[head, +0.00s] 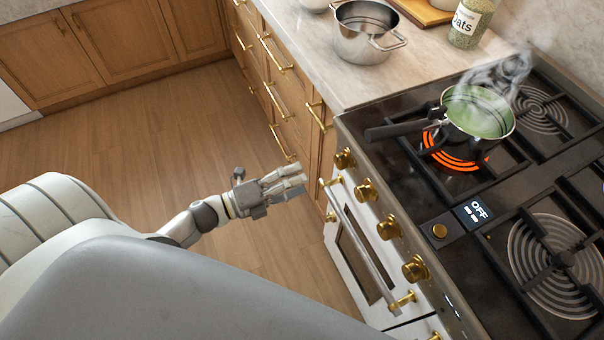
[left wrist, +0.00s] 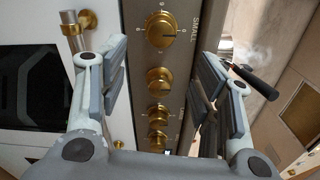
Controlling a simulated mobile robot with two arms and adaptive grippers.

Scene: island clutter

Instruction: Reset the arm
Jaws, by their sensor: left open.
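My left gripper (head: 285,184) is in front of the stove's front left corner, beside the oven door (head: 362,262), in the head view. In the left wrist view the left gripper (left wrist: 165,85) is open, its two padded fingers spread wide with nothing between them. Beyond the fingers is the knob panel with brass knobs, one of them a large knob (left wrist: 160,30) near the word SMALL. The gripper looks apart from the knobs in the head view. My right gripper shows in neither view.
A steaming green pan (head: 480,112) sits on a glowing orange burner (head: 455,152), its dark handle pointing left. A steel pot (head: 366,32) and an oats jar (head: 470,22) stand on the counter (head: 320,60). Wooden drawers line the counter front. The wood floor (head: 130,150) is clear.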

